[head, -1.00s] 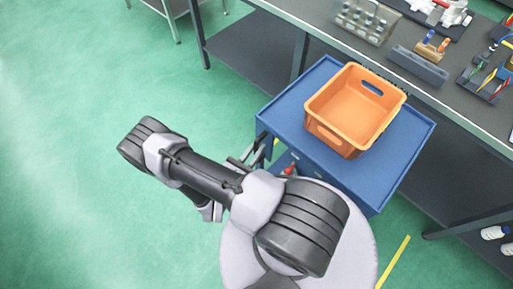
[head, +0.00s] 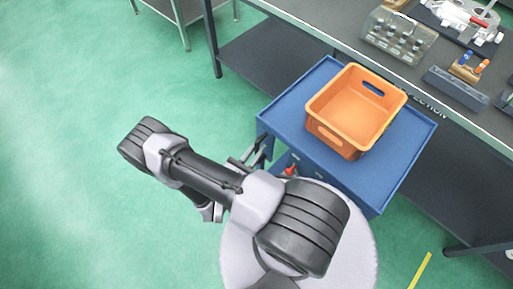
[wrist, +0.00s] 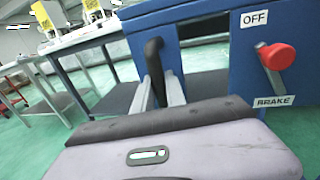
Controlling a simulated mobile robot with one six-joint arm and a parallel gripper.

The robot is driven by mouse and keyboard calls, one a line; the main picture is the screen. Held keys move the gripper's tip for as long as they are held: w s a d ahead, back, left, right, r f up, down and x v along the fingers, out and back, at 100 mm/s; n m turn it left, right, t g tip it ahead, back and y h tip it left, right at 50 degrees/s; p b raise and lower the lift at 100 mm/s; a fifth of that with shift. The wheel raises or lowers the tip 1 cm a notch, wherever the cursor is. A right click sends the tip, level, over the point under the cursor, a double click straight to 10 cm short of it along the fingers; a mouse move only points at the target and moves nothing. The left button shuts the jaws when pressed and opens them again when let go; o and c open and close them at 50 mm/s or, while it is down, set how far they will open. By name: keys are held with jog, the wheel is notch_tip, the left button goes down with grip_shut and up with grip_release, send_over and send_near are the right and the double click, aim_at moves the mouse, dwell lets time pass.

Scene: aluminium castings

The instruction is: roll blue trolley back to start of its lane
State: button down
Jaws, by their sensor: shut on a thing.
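The blue trolley (head: 290,112) stands beside the bench in the head view, with an orange crate (head: 324,133) on its top. In the wrist view its blue side panel (wrist: 225,62) fills the right. My gripper (wrist: 157,88) is shut on the trolley's black upright handle (wrist: 153,58), one finger on each side. In the head view my gripper is mostly hidden by my arm. A red brake knob (wrist: 278,56) sits on the panel, between an OFF label (wrist: 254,18) above and a BRAKE label (wrist: 272,101) below.
A long grey workbench (head: 330,32) with fixtures runs along the trolley's far side; lettering on its edge is partly hidden. Another table leg stands at top left. A yellow floor line (head: 420,270) shows at lower right. Green floor at left is clear.

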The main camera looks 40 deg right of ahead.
jog(key=shift+w, duration=0.2)
jog(key=c, duration=1.4)
grip_release()
jog(key=shift+w, duration=0.15)
jog(key=shift+o, duration=0.2)
jog(key=p+v, duration=0.3)
jog(key=v, duration=1.4)
jog(key=shift+a, duration=0.25)
jog(key=shift+r, duration=0.1)
